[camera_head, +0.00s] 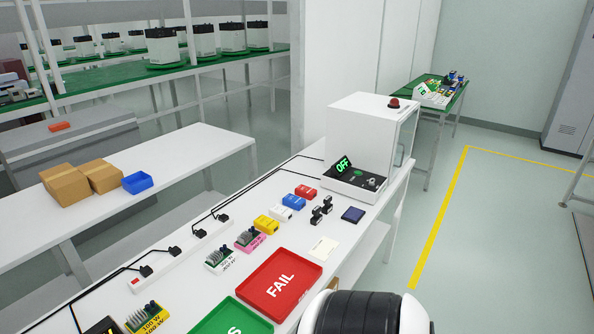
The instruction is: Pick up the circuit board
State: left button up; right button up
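A small dark blue flat square (353,214), which looks like the circuit board, lies on the white workbench (283,222) just in front of the white test box (357,140). It is too small to make out parts on it. A flat cream-white piece (324,247) lies nearer, beside the red FAIL tray (281,284). Neither of my grippers shows in this view. A black and white rounded part at the bottom edge looks like one of my arm links.
A green tray (232,317) lies at the bottom. Small black parts (321,210) and coloured bins (281,212) sit left of the dark square. Labelled component blocks (219,260) and a power strip (178,259) line the bench.

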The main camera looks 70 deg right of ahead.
aim_at(251, 239)
jog(key=z, duration=1.9)
jog(key=i+l, duration=0.1)
jog(key=l, duration=0.1)
